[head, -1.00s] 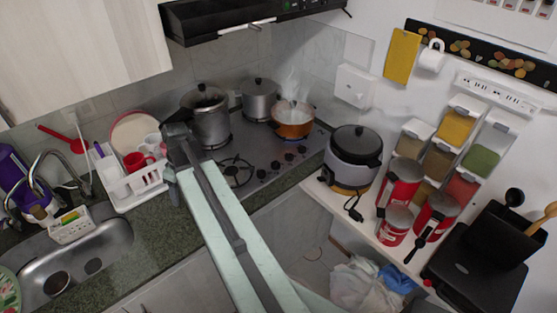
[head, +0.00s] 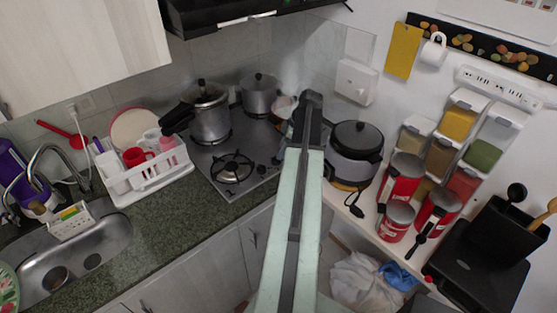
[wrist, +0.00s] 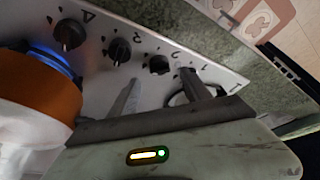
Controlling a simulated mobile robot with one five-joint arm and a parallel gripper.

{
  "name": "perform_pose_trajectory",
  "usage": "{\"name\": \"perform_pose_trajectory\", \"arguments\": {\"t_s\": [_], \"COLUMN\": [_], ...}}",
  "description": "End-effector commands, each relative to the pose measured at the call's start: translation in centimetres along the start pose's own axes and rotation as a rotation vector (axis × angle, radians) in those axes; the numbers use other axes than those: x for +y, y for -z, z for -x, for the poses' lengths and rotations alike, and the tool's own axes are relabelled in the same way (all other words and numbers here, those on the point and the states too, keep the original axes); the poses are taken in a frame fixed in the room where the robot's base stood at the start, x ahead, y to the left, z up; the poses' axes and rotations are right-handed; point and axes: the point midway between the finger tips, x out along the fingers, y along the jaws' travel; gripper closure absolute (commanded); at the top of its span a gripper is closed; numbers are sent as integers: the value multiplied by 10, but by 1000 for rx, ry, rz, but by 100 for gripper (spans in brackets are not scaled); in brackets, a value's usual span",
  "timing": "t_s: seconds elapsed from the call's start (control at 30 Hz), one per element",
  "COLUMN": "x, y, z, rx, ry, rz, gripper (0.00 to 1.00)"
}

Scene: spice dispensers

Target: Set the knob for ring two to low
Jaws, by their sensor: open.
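My gripper (wrist: 160,82) is open in the wrist view, one finger on each side of the dark knob (wrist: 160,64) beside the numeral 2. I cannot tell whether either finger touches it. Its setting is hard to read. The knobs by 3 (wrist: 119,48) and 4 (wrist: 68,33) are to the left; the one by 1 is largely hidden behind the right finger. In the head view my arm reaches over the right side of the stove (head: 213,176) and hides most of the knobs and the gripper's tips.
An orange pot (wrist: 45,93) over a blue flame fills the left of the wrist view, close to the left finger. A pressure cooker (head: 210,115) and a grey pot (head: 259,97) stand at the back. A black cooker (head: 354,155) is right of my arm.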

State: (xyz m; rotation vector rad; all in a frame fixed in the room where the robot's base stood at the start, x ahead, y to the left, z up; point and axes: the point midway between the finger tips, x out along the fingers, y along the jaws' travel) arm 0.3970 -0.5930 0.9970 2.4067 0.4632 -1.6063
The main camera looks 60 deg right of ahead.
Motion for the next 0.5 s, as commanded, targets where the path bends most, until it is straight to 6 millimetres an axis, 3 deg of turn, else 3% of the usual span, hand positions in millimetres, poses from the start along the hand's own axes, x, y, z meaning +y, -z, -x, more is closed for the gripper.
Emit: {"name": "perform_pose_trajectory", "arguments": {"t_s": [0.03,0.2,0.5], "x": [0,0,0], "y": [-4,-3,0], "z": [-18,-48,-53], "rx": [0,0,-1], "ry": [0,1,0], "rz": [1,0,-2], "gripper": [43,43,43]}}
